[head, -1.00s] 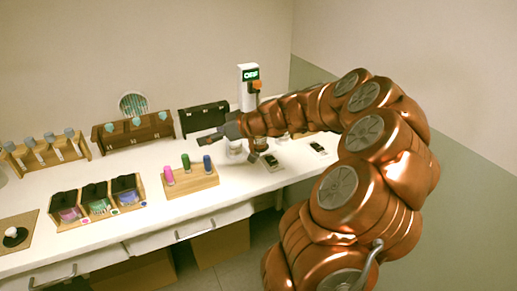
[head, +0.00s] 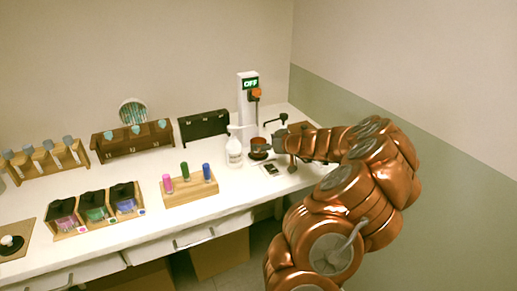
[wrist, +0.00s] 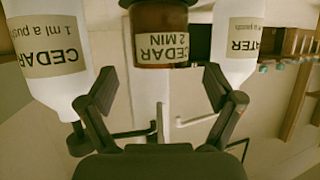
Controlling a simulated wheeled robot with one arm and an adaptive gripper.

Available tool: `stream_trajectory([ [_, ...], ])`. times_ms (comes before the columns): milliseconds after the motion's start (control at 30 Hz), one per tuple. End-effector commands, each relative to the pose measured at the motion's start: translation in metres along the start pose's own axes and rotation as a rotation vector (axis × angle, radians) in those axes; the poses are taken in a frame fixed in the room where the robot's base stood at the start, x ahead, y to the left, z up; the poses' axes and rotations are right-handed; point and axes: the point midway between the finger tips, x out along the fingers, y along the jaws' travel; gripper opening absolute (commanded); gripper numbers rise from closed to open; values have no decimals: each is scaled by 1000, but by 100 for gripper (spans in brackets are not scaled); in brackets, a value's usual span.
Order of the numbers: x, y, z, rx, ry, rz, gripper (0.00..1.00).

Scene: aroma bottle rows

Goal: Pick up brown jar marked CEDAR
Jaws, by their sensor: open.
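The brown jar (wrist: 160,38) shows upside down at the top middle of the wrist view, its pale label reading CEDAR 2 MIN. In the head view the jar (head: 258,143) appears as a small reddish-brown shape on a dark base. My gripper (wrist: 160,92) is open and empty; its fingers are spread to either side of the jar's line, and the jar stands ahead of the fingertips, apart from them. In the head view my gripper (head: 286,148) is low over the counter, right of the jar, partly hidden by my arm.
A tower with an OFF display (head: 249,84) stands behind. A wooden block with coloured vials (head: 190,190) is to the left.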

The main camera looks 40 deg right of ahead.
Motion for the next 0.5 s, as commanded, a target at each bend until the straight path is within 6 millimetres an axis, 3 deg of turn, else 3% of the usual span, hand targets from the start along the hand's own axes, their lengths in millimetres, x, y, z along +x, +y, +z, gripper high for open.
stream_trajectory([
  [300, 32, -1, -2, 0, -2, -3, 91],
  [500, 38, -1, 0, 0, -2, -3, 91],
])
